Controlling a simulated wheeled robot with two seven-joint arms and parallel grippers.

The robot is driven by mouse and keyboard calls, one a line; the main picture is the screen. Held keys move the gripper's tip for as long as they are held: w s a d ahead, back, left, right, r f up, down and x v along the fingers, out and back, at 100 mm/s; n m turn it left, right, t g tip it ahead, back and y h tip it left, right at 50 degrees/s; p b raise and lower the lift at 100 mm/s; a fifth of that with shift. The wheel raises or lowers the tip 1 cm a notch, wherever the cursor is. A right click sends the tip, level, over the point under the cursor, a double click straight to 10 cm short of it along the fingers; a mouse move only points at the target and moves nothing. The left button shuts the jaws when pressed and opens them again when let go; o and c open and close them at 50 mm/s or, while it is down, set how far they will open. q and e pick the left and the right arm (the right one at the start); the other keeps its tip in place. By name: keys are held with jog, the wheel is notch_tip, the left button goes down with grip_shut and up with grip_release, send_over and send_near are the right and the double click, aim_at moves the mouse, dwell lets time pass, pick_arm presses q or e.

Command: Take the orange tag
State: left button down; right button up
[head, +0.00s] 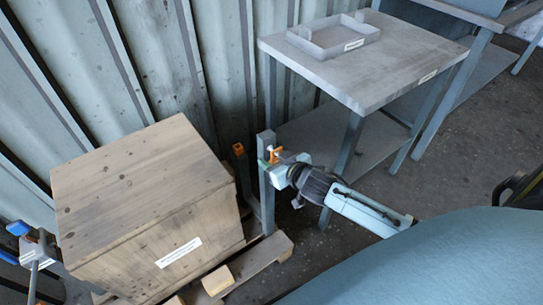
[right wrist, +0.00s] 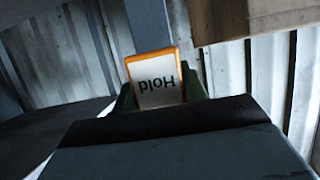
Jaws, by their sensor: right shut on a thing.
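The orange tag (right wrist: 155,80) has an orange rim and a white face with the word "Hold", upside down in the right wrist view. In the head view the tag (head: 275,153) shows small and orange at the tip of my right gripper (head: 277,160). My right gripper is shut on the tag, with its dark green fingers on either side of it in the wrist view. It is close beside the top of a grey upright post (head: 267,180); I cannot tell whether the tag touches the post. My left gripper is not in view.
A large wooden crate (head: 140,190) stands on a pallet (head: 275,250) at the left. A grey table (head: 400,65) with a shallow tray (head: 333,38) stands behind. Another orange piece (head: 238,148) tops a post near the crate. A blue-topped fixture (head: 18,228) is at far left.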

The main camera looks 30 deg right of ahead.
jog(key=shift+s+d+p, duration=0.2)
jog(key=shift+s+p, duration=0.75)
jog(key=shift+s, duration=1.6)
jog(key=s+p, duration=0.3)
jog(key=s, duration=0.5)
jog(key=shift+d, duration=0.3)
jog(key=shift+r, duration=0.1)
